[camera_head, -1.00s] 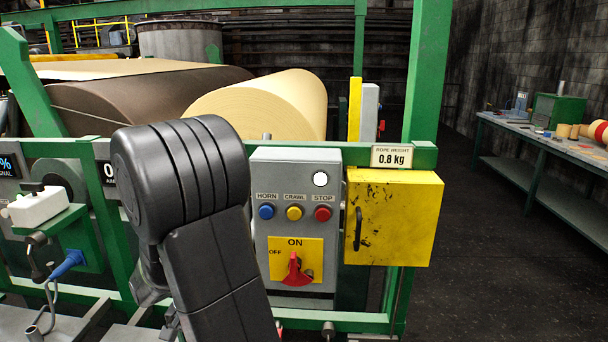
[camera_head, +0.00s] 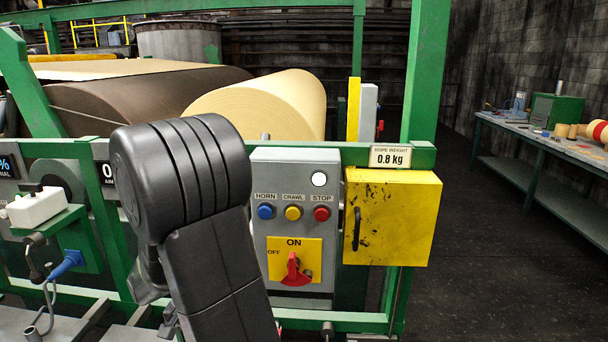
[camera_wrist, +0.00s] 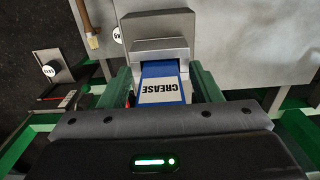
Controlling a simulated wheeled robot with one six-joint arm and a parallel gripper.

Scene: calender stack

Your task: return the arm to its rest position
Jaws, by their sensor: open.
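My arm's thick black links fill the lower middle of the head view, bent at a rounded elbow. They hide most of what lies behind them, and my jaws do not show clearly there. In the wrist view my gripper (camera_wrist: 163,92) reaches up from the dark body with the green light at the bottom. It is open. A blue and white label (camera_wrist: 165,88) reading "CREASE", upside down in this view, shows ahead of it between two dark green parts. I see nothing held. I cannot tell how far the label is from the jaws.
A grey control box (camera_head: 292,220) with a red switch (camera_head: 295,270) stands just right of my arm. A yellow box (camera_head: 397,220) is beside it. A cream roll (camera_head: 270,105) lies behind. A workbench (camera_head: 540,135) stands far right, with open dark floor (camera_head: 490,260) before it.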

